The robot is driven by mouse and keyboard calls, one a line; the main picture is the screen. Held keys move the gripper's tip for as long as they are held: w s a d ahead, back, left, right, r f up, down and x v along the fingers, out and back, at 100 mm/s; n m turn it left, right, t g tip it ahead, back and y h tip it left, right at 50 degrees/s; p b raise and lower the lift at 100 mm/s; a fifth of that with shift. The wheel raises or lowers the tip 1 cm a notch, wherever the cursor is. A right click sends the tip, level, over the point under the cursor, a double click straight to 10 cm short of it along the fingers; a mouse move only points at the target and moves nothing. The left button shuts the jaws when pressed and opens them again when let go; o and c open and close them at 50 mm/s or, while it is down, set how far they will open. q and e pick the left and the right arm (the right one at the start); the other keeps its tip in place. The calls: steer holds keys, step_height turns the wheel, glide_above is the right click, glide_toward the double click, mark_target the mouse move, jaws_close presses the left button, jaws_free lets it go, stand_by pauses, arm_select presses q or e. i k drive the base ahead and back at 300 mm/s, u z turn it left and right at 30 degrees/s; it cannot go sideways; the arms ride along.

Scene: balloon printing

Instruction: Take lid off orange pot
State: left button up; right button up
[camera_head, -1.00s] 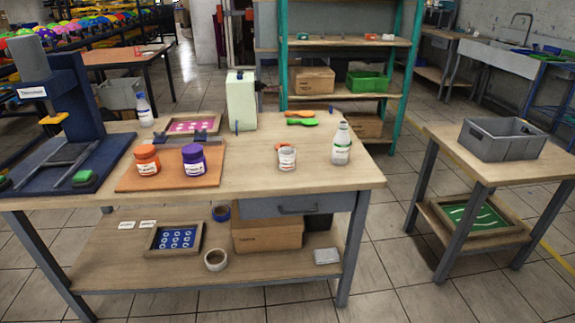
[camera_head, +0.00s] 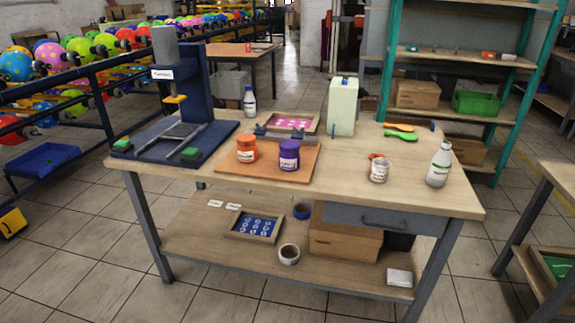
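The orange pot (camera_head: 247,153) stands upright on a brown board on the workbench, with its orange lid (camera_head: 246,141) on top. A purple pot (camera_head: 289,156) with a purple lid stands close to its right on the same board (camera_head: 226,168). Neither of my grippers shows in the head view, so I cannot see whether they hold anything.
Balloon racks stand at far left. Tiled floor (camera_head: 60,270) is clear in front.

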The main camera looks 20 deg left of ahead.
mark_target(246, 155)
steer(key=u, duration=0.05)
steer(key=k, duration=0.25)
steer(key=u, duration=0.75)
